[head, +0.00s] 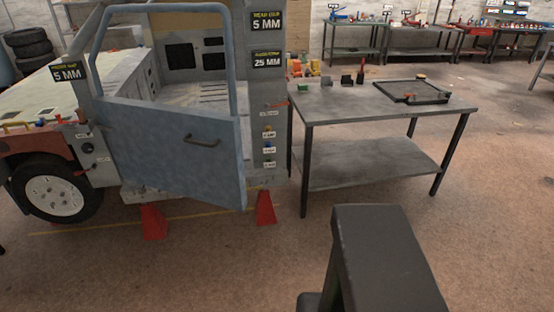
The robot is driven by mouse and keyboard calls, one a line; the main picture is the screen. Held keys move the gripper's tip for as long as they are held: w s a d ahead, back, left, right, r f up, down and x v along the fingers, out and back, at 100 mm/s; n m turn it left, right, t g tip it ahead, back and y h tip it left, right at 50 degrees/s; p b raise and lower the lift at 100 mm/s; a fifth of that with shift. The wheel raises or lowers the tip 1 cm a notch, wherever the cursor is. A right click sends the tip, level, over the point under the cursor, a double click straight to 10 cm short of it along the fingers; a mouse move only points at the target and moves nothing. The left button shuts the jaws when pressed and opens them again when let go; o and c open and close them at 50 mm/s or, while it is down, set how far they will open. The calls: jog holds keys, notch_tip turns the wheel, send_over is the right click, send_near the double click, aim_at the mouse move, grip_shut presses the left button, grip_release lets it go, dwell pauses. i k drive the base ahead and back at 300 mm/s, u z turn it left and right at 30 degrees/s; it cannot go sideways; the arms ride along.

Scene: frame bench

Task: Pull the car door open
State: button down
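The blue-grey car door (165,165) hangs on the left side of its opening in the head view, with an empty tubular window frame (232,60) above its panel. It stands partly open: its right edge is swung out toward me, and its lower right corner hangs in front of the sill. A dark bar handle (202,141) is on the panel's upper right part, and nothing touches it. A dark block, which looks like part of my arm, rises at the bottom right, apart from the door. My gripper's fingers are not visible.
A grey metal table (365,106) with a black tray (412,91) stands close to the right of the car. Red stands (265,208) are under the car body. A wheel (55,190) is at the left. The floor in front of the door is clear.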

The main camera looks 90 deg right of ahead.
aim_at(196, 154)
jog(key=u, duration=0.25)
jog(key=k, duration=0.5)
jog(key=z, duration=1.6)
jog(key=k, duration=0.85)
jog(key=u, duration=0.2)
jog(key=i, duration=0.85)
jog(key=z, duration=0.1)
